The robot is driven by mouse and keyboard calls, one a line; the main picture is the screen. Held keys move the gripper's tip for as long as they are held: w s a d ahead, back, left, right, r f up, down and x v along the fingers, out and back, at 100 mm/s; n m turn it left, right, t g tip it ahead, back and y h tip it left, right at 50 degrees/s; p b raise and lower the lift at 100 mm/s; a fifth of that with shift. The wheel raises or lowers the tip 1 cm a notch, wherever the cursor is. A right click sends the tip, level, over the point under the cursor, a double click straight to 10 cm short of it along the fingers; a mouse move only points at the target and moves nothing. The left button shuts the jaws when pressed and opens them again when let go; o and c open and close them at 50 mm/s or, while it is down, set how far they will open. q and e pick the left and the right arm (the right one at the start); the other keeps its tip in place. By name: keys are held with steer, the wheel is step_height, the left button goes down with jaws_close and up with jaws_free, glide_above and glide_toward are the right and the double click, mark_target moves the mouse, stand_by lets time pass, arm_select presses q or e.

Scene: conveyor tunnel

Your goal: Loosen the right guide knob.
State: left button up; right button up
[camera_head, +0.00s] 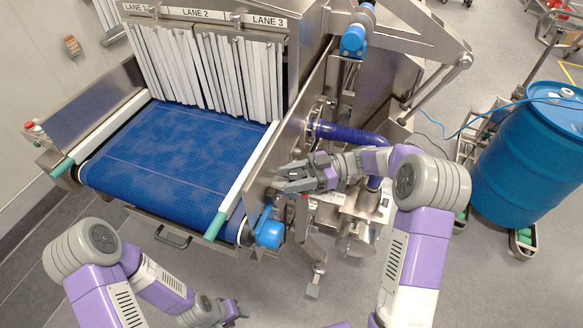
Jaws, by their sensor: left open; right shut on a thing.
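The right guide (247,180) is a white rail with a green end along the right edge of the blue conveyor belt (170,160). My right gripper (281,181) reaches in from the right to the steel side panel just outside this rail. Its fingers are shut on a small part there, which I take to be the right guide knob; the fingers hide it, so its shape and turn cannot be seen. My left gripper (240,311) is open and empty, low in front of the conveyor, apart from everything.
White strip curtains (205,70) hang at the tunnel mouth under the lane labels. A blue motor (268,232) sits below my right gripper. A blue hose (345,133) and steel arms crowd the right side. A blue drum (533,155) stands far right. The front floor is free.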

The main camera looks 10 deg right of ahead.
steer(key=n+g, duration=0.1)
steer(key=n+g+p, duration=0.1)
steer(key=g, duration=0.1)
steer(key=shift+r, duration=0.25)
steer(key=n+g+h+p, duration=0.1)
steer(key=g+p, duration=0.1)
steer(key=n+g+h+p, duration=0.1)
steer(key=n+g+p, duration=0.1)
steer(key=n+g+h+p, duration=0.1)
steer(key=g+p, duration=0.1)
steer(key=shift+s+d+r+n+p, duration=0.1)
steer(key=shift+s+n+p, duration=0.2)
steer(key=shift+p, duration=0.1)
steer(key=shift+n+g+h+p, duration=0.65)
steer(key=shift+g+p, duration=0.25)
steer(key=shift+p, duration=0.25)
